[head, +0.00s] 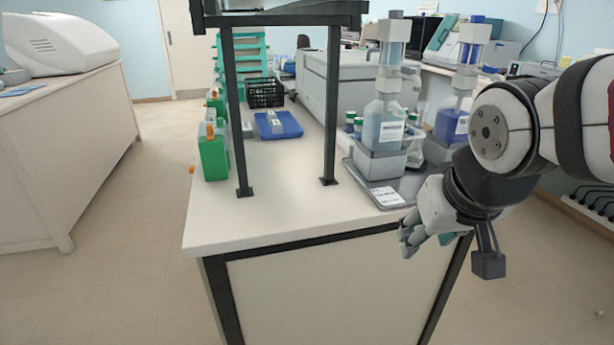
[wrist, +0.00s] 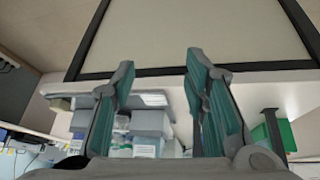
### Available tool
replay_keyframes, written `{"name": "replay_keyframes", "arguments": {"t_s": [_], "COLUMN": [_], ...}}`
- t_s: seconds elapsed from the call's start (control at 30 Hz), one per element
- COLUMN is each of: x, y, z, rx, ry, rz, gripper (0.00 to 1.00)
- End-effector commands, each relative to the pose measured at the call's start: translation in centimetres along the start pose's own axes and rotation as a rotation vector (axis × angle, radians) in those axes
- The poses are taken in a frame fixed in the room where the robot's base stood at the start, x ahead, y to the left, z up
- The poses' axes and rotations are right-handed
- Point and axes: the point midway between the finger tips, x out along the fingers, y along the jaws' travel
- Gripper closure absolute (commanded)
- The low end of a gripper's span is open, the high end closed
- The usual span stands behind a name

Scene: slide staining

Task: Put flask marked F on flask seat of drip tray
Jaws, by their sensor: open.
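A grey drip tray (head: 388,196) with a white label lies at the counter's right front corner. A flask of pale liquid (head: 381,127) with a white label stands upright on a grey block seat (head: 378,163) on it. Behind it to the right stands a flask of blue liquid (head: 450,124), partly hidden by my arm. I cannot read an F on either. My gripper (head: 412,238) is open and empty, just off the counter's front right edge, beside and below the tray. In the wrist view my gripper (wrist: 160,75) shows its fingers spread, with the tray (wrist: 152,99) beyond, upside down.
A black-framed shelf (head: 238,120) stands on the white counter (head: 270,215). Green bottles (head: 213,155) and a blue tray (head: 278,125) are at the left. A black basket (head: 265,93) sits farther back. The counter's front middle is clear, and open floor lies to the left.

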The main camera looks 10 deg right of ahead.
Motion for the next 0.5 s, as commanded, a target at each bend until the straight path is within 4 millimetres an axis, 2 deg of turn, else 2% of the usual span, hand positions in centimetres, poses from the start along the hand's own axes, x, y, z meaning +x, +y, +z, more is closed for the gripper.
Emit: {"name": "replay_keyframes", "arguments": {"t_s": [0.03,0.1,0.2,0.33,0.5], "x": [-1.2,-2.7,-4.6,-6.3,-7.0], "y": [-0.9,-2.0,-2.9,-3.5,-3.7], "z": [2.3,5.7,9.7,13.0,14.4], "rx": [-0.022,-0.051,-0.089,-0.126,-0.14], "ry": [-0.057,-0.149,-0.261,-0.355,-0.397], "rz": [-0.019,-0.043,-0.073,-0.098,-0.108], "gripper": [0.59,0.59,0.59,0.59,0.59]}}
